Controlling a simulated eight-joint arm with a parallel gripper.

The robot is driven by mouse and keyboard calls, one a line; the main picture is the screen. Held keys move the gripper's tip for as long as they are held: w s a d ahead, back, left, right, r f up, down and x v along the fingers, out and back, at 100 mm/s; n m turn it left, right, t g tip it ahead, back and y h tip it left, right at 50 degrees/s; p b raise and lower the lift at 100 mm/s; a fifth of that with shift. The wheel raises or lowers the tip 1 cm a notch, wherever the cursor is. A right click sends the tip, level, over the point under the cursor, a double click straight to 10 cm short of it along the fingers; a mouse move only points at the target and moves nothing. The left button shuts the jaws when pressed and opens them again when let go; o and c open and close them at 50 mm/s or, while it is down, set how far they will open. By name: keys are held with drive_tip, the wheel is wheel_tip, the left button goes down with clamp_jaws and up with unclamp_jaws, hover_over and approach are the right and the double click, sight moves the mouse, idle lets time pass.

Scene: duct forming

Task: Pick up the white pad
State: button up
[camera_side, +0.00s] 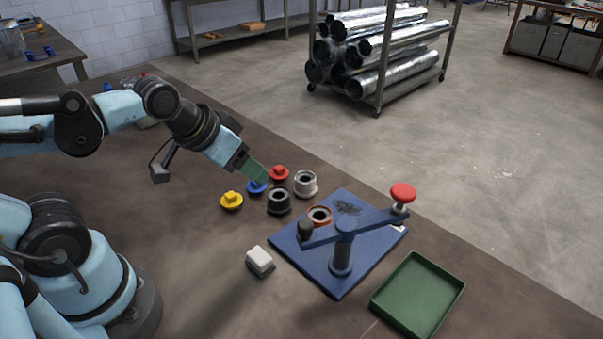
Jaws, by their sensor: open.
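The white pad (260,260) is a small pale block on the brown table, left of the blue base plate and apart from it. My gripper (258,173) is above the table, up and behind the pad in the picture, near the blue and red knobbed pieces. Its green fingers point down to the right. It is open, and I see nothing held in it. The gap between the fingers is hard to make out from this side.
A blue press (342,255) with a red-knobbed lever (403,193) stands right of the pad. A green tray (418,296) lies at the front right. Yellow (231,201), blue (256,188) and red (279,174) pieces and black (279,202) and silver (305,183) rings stand behind.

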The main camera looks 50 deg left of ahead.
drive_tip(key=n+g, duration=0.7)
drive_tip(key=n, duration=1.1)
hover_over(259, 255)
drive_tip(key=f, duration=0.6)
drive_tip(key=shift+w+f, duration=0.3)
drive_tip(key=shift+s+f, duration=0.2)
drive_tip(key=shift+f, duration=0.8)
drive_tip(key=shift+s+f, duration=0.15)
drive_tip(key=shift+f, duration=1.75)
drive_tip(key=shift+c, duration=0.4)
drive_tip(key=c, duration=1)
